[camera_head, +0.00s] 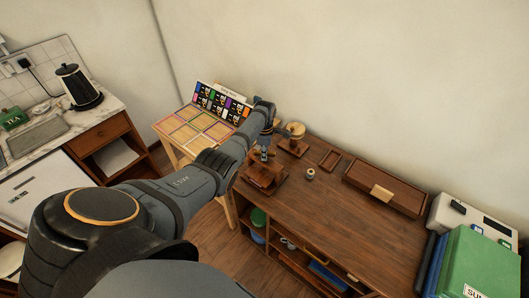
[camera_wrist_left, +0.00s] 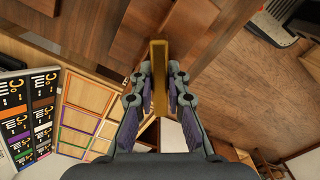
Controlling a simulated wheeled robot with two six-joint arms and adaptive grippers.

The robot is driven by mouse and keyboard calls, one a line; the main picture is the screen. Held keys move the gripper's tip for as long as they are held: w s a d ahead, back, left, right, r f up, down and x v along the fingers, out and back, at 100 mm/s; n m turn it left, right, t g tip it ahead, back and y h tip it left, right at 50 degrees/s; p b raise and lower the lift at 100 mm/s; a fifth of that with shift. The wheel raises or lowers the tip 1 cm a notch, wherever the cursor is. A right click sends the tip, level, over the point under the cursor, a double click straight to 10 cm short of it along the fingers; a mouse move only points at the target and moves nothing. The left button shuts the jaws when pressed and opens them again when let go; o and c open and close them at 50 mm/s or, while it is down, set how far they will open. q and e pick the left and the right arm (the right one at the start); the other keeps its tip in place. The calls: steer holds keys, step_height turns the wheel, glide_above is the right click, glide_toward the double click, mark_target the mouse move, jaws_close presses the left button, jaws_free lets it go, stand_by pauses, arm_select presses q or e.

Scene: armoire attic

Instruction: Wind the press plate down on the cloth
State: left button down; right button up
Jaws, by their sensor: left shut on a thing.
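The wooden press (camera_head: 266,176) stands at the left end of the brown wooden desk. My left gripper (camera_head: 266,140) is above it, with the arm reaching in from the left. In the left wrist view my left gripper (camera_wrist_left: 158,90) is shut on a flat brass-coloured bar (camera_wrist_left: 158,52), one finger on each side. Dark wooden beams (camera_wrist_left: 130,25) of what looks like the press lie behind the bar. The arm and gripper hide part of the press in the head view. I cannot make out the press plate or the cloth. My right gripper is not in view.
The desk top (camera_head: 335,210) is clear at the front. A round-topped wooden stand (camera_head: 295,130), a small roll (camera_head: 310,174) and a long wooden box (camera_head: 385,188) stand on it. A sloped board with coloured cards (camera_head: 222,100) is at the left. A green binder (camera_head: 482,262) is at the right.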

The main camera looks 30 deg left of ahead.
arm_select(q)
steer(key=m, duration=0.2)
steer(key=shift+r+m+p, duration=0.1)
steer(key=shift+m+p, duration=0.25)
steer(key=shift+m, duration=0.05)
steer(key=m, duration=0.3)
steer(key=shift+m+p, duration=0.3)
steer(key=m, duration=0.3)
steer(key=shift+m, duration=0.3)
steer(key=m, duration=0.3)
steer(key=shift+m, duration=0.3)
steer(key=m, duration=0.7)
steer(key=shift+p, duration=0.3)
steer(key=m, duration=0.6)
steer(key=shift+m, duration=0.3)
steer(key=c, duration=1.3)
jaws_free()
